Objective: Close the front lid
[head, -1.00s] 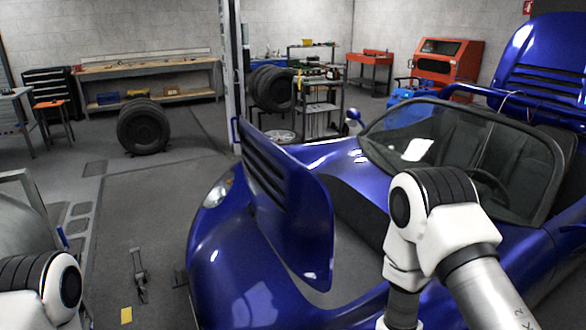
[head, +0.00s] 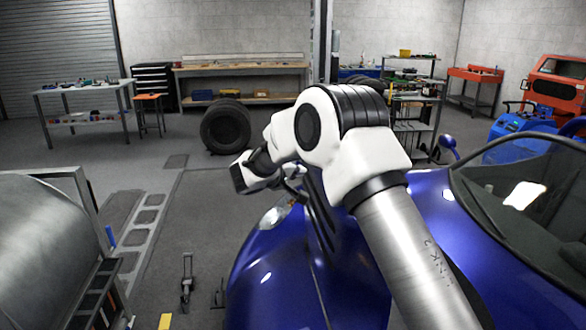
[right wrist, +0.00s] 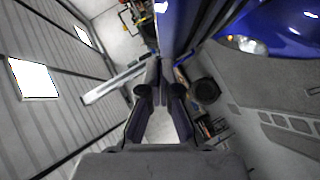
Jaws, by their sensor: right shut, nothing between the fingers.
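The front lid (head: 318,215) is a blue panel with dark slats on the blue car. In the head view it stands raised, nearly edge-on, and largely hidden behind my right arm. In the right wrist view a blue panel that looks like the lid (right wrist: 182,25) runs in from the top, close to the fingertips. My right gripper (right wrist: 158,75) is shut and empty there. In the head view it is near the lid's left side, partly hidden by my wrist. I cannot tell whether it touches the lid. My left gripper is not in view.
The car's blue front (head: 270,275) and windshield (head: 525,190) lie at the right. A silver rounded machine (head: 40,240) stands at the left. A tyre (head: 226,127) and a workbench (head: 240,70) are behind.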

